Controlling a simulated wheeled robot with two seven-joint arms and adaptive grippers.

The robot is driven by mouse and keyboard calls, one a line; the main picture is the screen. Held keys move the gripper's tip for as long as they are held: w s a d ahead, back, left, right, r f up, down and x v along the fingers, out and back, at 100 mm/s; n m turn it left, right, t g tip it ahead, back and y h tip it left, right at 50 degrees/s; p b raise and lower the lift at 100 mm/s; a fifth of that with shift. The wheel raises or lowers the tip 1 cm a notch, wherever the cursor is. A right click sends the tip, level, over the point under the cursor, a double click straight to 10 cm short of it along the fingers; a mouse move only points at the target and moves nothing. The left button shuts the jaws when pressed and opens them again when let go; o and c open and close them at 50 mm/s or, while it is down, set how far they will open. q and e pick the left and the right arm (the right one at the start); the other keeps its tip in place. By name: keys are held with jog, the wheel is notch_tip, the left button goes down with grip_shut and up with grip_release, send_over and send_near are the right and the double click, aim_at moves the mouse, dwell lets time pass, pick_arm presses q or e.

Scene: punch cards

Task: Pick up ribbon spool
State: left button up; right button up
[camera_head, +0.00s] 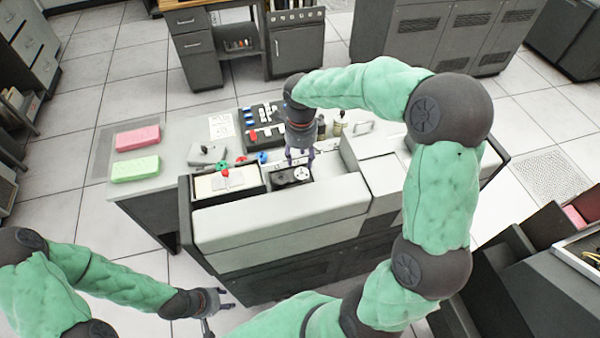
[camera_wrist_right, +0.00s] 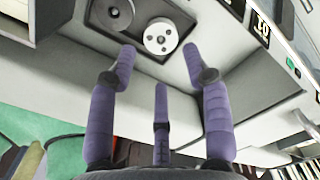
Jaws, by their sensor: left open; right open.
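Two spools sit in a dark recess (camera_head: 291,184) on top of the grey machine. One is a silvery-white disc with holes (camera_head: 301,173), which also shows in the right wrist view (camera_wrist_right: 160,37). The other is a dark grey reel (camera_wrist_right: 112,12) to its left. I cannot tell which is the ribbon spool. My right gripper (camera_head: 299,156) is open, pointing down over the recess; in the wrist view its fingers (camera_wrist_right: 160,58) are spread near the silvery disc, with nothing between them. My left gripper (camera_head: 222,299) is open and empty, in front of the machine at lower left.
A tray of cards (camera_head: 218,184) with red and green knobs nearby lies left of the recess. Pink (camera_head: 138,138) and green (camera_head: 135,169) card blocks lie at the table's left. Small bottles (camera_head: 339,123) stand behind my right gripper. The machine's front top (camera_head: 280,222) is clear.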

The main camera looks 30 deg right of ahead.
aim_at(302, 173)
notch_tip(302, 173, down, 2)
jog(key=shift+f, duration=0.1)
notch_tip(302, 173, down, 5)
jog(key=shift+s+d+f+b, duration=0.1)
jog(key=shift+s+b, duration=0.05)
jog(key=shift+b, duration=0.85)
jog(key=c, duration=0.7)
